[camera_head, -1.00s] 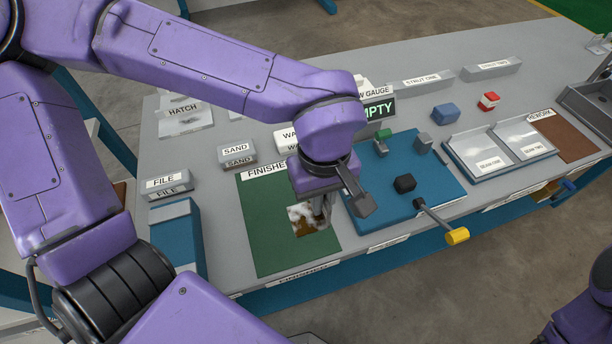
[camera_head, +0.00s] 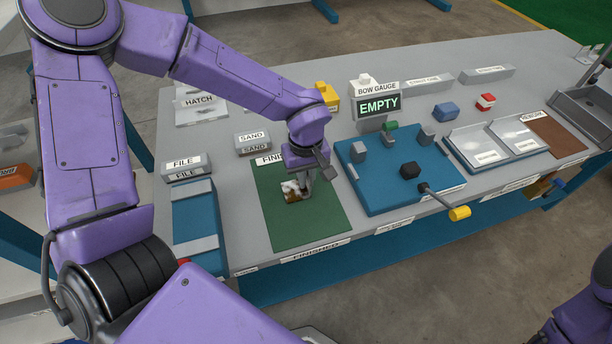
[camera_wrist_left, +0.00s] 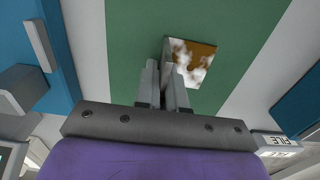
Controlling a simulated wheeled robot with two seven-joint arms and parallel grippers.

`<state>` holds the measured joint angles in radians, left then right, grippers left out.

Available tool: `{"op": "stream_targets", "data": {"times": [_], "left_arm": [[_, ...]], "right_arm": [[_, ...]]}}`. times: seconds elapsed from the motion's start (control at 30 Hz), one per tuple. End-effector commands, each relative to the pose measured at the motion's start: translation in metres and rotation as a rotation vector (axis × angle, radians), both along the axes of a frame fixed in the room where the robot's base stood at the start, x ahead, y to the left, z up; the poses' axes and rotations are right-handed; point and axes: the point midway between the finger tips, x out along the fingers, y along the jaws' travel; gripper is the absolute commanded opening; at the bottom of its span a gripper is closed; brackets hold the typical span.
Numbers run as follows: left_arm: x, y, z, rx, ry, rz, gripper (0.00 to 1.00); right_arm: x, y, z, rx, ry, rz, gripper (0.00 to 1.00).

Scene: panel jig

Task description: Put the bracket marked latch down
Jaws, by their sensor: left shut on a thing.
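A small square bracket (camera_head: 293,191), brown with white cloudy patches, is at my left gripper's fingertips over the green mat marked FINISHED (camera_head: 305,232). My left gripper (camera_head: 304,188) points down and is shut on the bracket. The left wrist view shows the bracket (camera_wrist_left: 203,62) beside the fingers (camera_wrist_left: 168,75), its plate sticking out to one side against the green. No latch mark is readable on it. I cannot tell whether it touches the mat. My right gripper is not in view.
Right of the mat is a blue fixture (camera_head: 380,195) with a yellow-tipped handle (camera_head: 459,213). The bow gauge display (camera_head: 379,106) behind it reads EMPTY. Blocks marked SAND (camera_head: 252,142) and FILE (camera_head: 186,166) stand to the left. The front part of the mat is clear.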

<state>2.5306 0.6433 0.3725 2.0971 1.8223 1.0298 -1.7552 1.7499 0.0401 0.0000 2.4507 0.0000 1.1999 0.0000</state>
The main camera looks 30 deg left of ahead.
Motion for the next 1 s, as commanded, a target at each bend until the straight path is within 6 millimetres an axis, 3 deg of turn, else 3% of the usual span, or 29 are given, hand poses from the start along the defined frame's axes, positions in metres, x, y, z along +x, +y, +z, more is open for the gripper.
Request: {"op": "stream_targets", "data": {"times": [0.1,0.13,0.2,0.47,0.57,0.9,1.0], "left_arm": [[0.000,0.000,-0.002,-0.001,0.001,0.001,0.00],[0.000,0.000,-0.002,0.000,0.000,0.001,0.19],[0.000,0.000,-0.002,0.000,0.000,0.001,0.35],[0.000,0.000,-0.001,0.000,0.000,0.001,0.35],[0.000,0.000,0.008,-0.001,-0.002,0.001,0.35],[0.000,0.000,0.091,-0.002,-0.006,0.002,0.35],[0.000,0.000,0.108,-0.001,-0.004,0.001,0.35]], "right_arm": [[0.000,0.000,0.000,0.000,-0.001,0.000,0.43],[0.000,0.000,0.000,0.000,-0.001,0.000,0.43],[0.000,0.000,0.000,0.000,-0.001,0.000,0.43],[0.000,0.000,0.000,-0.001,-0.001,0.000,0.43],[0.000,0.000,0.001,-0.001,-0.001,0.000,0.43],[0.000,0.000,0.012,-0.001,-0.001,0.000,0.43],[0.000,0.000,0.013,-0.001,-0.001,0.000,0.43]]}}
